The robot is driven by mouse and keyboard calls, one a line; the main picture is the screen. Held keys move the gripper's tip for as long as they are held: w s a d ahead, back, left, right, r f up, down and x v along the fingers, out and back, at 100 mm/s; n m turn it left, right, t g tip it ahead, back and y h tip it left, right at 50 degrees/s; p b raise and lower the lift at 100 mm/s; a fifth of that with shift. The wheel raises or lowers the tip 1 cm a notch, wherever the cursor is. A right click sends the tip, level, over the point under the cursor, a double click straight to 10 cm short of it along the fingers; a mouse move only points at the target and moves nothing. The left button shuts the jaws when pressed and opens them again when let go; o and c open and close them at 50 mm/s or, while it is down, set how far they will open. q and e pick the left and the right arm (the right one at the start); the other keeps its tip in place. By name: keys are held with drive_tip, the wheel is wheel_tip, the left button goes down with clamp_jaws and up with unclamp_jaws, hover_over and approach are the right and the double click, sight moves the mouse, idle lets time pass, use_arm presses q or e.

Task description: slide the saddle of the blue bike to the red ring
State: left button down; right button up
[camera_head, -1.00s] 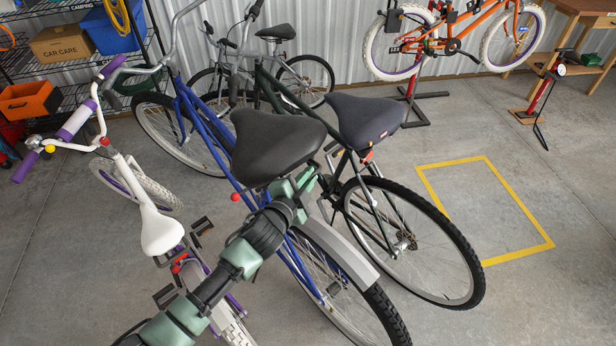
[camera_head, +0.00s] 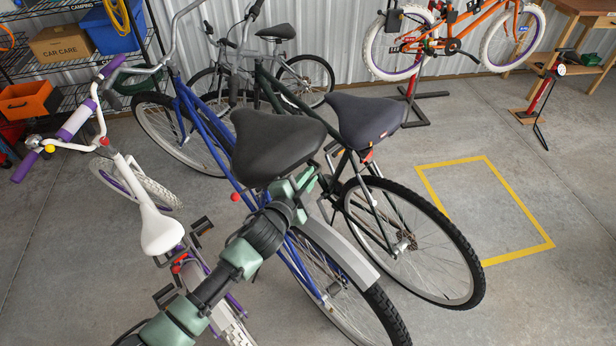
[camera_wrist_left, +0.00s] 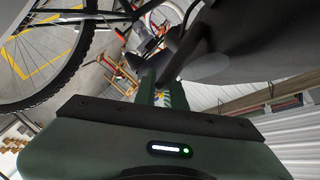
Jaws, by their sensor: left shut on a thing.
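The blue bike (camera_head: 205,128) stands in the middle of the head view, with its black saddle (camera_head: 272,142) at the top. My left gripper (camera_head: 303,182) is at the rear underside of this saddle, shut on it. My arm and gripper hide the seat post. In the left wrist view the saddle (camera_wrist_left: 255,40) is a dark shape at the upper right, and part of my gripper (camera_wrist_left: 163,85) shows in the middle. A small red knob (camera_head: 236,197) shows beside the blue frame. I cannot make out a red ring. My right gripper is not in view.
A dark green bike with a dark saddle (camera_head: 366,120) stands close on the right. A white and purple bike (camera_head: 160,230) stands on the left. A yellow floor outline (camera_head: 520,255) marks clear floor. An orange bike (camera_head: 450,45) is on a stand at the back.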

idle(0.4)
use_arm(q)
drive_tip(key=f, duration=0.1)
drive_tip(key=f+b, duration=0.2)
drive_tip(key=shift+w+a, duration=0.3)
drive_tip(key=shift+w, duration=0.1)
drive_tip(key=c, duration=1.5)
unclamp_jaws()
drive_tip(key=shift+r, duration=0.1)
drive_tip(key=b+v, duration=0.1)
drive_tip(key=v, duration=0.6)
drive_tip(key=shift+s, duration=0.35)
